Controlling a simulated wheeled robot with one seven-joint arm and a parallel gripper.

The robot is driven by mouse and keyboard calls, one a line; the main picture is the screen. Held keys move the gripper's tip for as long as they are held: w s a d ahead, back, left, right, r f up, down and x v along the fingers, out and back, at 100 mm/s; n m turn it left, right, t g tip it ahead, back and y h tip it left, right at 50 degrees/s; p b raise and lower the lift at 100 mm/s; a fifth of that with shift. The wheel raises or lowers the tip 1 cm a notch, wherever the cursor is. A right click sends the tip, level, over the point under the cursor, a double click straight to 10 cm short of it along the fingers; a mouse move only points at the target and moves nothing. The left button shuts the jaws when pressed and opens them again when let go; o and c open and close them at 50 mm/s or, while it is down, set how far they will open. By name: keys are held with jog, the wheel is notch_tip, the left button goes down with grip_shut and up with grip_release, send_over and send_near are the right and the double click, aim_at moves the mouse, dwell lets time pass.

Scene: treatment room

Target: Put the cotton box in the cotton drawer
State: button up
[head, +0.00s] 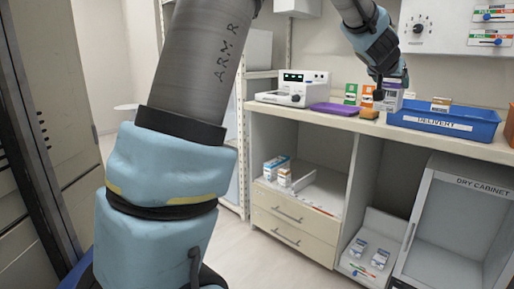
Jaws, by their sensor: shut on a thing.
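My gripper (379,93) is at the back counter, its dark fingers down among several small boxes. It is shut on a small box, but the fingers hide which one. A purple and white box (394,101) is at its right side, and an orange box (367,97) is at its left. No cotton label is readable on any box. Two closed-looking drawers, an upper one (275,211) and a lower one (275,233), sit under the counter at the left. No cotton label is readable on them.
A blue tray marked DELIVERY (475,128) stands right of the gripper on the counter (425,138). A purple pad (335,109) and a white device (293,90) are to the left. Boxes (277,168) stand in the bay above the drawers. A dry cabinet (455,225) is lower right.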

jog(key=w+a+f+n+t+y, duration=0.1)
jog(key=w+a+f+n+y, duration=0.1)
jog(key=w+a+f, duration=0.45)
jog(key=w+a+f+n+t+y, duration=0.2)
jog(key=w+a+f+n+y, duration=0.1)
jog(key=a+f, duration=0.6)
jog(key=a+f+n+y, duration=0.3)
jog(key=a+f+y, duration=0.1)
jog(key=a+f, duration=1.9)
jog(key=s+a+f, duration=0.7)
jog(key=s+a, duration=0.2)
jog(key=s, duration=0.2)
jog(key=s+r+p, duration=0.4)
jog(key=r+p, duration=1.2)
jog(key=r, duration=0.2)
jog(key=shift+s+a+r+t, duration=0.15)
jog(key=shift+t, duration=0.15)
